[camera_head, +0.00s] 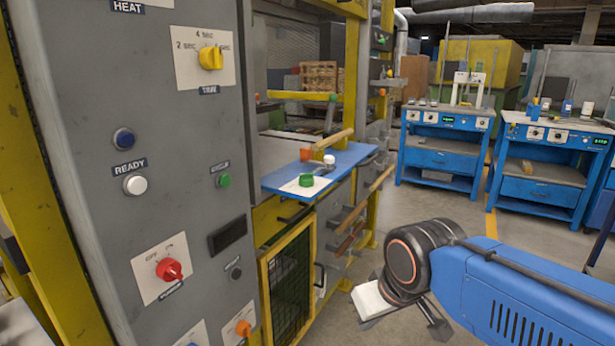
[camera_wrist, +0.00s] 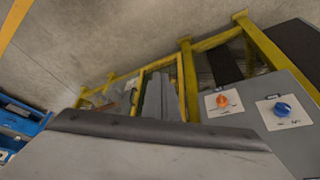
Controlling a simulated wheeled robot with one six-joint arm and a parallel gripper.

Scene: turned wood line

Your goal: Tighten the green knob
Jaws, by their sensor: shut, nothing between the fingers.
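The green knob (camera_head: 306,180) sits on a white plate (camera_head: 300,187) on the blue shelf (camera_head: 340,172) that juts from the machine. It is small in the head view, and I do not make it out in the wrist view. My gripper (camera_head: 378,300) is low in front of the machine, below and right of the knob, clearly apart from it. It is shut and empty. My own wrist hides part of it in the head view.
The grey control panel (camera_head: 105,90) carries a yellow knob (camera_head: 210,58), a red knob (camera_head: 169,269), an orange knob (camera_head: 243,328) and a round green button (camera_head: 224,180). Blue benches (camera_head: 445,150) stand behind; open floor lies between.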

